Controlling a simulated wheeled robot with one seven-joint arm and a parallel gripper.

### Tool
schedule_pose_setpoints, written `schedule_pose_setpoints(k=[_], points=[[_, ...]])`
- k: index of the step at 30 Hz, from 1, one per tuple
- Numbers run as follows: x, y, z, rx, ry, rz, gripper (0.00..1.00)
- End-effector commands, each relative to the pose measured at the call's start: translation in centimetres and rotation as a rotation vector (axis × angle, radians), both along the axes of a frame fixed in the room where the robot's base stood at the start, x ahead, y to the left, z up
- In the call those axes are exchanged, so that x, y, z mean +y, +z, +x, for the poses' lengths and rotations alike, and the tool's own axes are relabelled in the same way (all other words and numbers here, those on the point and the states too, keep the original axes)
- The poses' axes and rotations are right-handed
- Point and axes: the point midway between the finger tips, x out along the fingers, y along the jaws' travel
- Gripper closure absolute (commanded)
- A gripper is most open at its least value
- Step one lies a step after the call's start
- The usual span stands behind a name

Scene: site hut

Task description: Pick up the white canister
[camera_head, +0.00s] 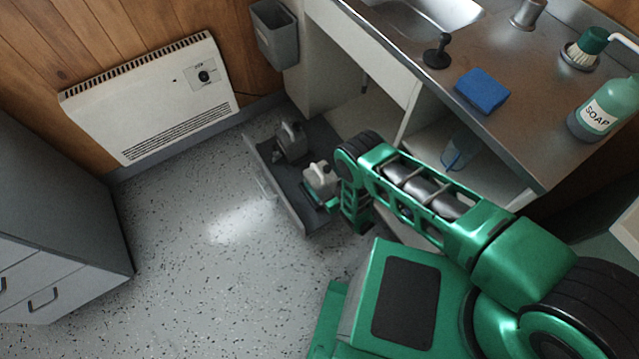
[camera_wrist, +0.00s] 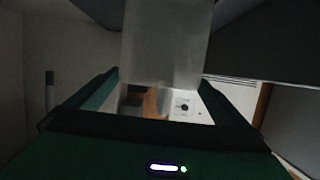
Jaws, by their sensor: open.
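My gripper (camera_head: 325,199) reaches down into the drawer from the right, right at the canister's lower side. In the wrist view the pale body of the canister (camera_wrist: 165,45) fills the upper middle. The green jaws of my gripper (camera_wrist: 160,88) are open, one to each side of it. I cannot tell whether either jaw touches it. My arm hides part of the drawer's right side.
A dark grey canister (camera_head: 292,140) stands behind the white one in the drawer. The sink counter (camera_head: 440,90) overhangs at the right, with a blue sponge (camera_head: 483,90) and soap bottle (camera_head: 603,108). A wall heater (camera_head: 150,100) stands left. Floor is clear in front.

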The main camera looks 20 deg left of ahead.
Motion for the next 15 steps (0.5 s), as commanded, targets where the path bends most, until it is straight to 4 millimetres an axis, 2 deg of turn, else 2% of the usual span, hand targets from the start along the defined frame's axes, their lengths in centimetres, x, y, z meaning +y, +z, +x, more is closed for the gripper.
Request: schedule_pose_setpoints(k=[6,15], points=[[1.9,-0.6,2.0,-0.002,-0.001,0.001,0.0],[2.3,-0.7,2.3,0.001,-0.001,0.0,0.0]])
